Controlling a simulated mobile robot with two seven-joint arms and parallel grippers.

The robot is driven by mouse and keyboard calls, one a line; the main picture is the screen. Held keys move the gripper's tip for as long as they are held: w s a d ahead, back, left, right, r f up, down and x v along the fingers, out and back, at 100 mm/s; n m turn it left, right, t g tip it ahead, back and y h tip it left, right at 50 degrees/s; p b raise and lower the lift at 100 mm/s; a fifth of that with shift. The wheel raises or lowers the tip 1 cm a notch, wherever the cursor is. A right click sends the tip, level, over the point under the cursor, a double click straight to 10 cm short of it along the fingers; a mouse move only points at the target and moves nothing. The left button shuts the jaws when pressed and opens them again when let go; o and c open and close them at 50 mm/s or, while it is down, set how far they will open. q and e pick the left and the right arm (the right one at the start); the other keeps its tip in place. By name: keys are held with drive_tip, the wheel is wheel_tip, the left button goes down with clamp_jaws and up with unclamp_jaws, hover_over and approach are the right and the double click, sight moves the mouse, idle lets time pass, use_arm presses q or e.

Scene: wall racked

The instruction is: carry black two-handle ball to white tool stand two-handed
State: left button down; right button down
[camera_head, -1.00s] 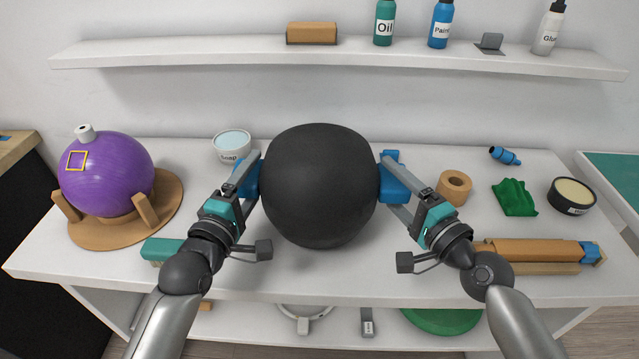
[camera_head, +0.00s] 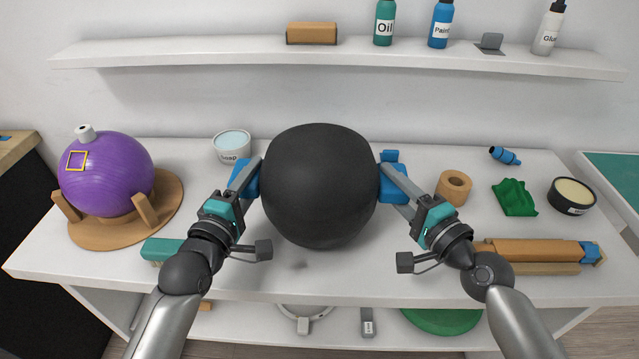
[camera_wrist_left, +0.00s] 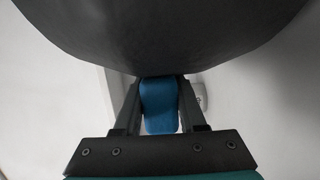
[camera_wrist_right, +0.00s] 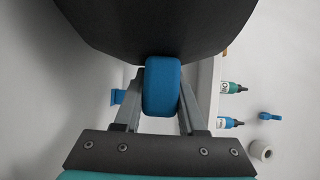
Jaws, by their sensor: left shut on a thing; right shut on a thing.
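The large black ball (camera_head: 320,185) is in the middle of the head view, in front of the white table's surface. It has a blue handle on each side. My left gripper (camera_head: 248,178) is shut on the left blue handle (camera_wrist_left: 159,105). My right gripper (camera_head: 392,184) is shut on the right blue handle (camera_wrist_right: 161,88). The ball fills the top of both wrist views and hides the table behind it. Whether its underside touches the table is hard to tell. I cannot pick out a white tool stand apart from the white table (camera_head: 350,280).
A purple ball (camera_head: 108,178) sits on a wooden stand at left. A soap bowl (camera_head: 232,146), tape roll (camera_head: 454,187), green cloth (camera_head: 514,198), round tin (camera_head: 571,195) and orange-brown block (camera_head: 530,251) are on the table. A wall shelf (camera_head: 200,52) holds bottles above.

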idle(0.8)
use_arm(q)
drive_tip(key=shift+r, duration=0.4)
use_arm(e)
drive_tip(key=shift+w+r, duration=0.1)
drive_tip(key=shift+r, duration=0.25)
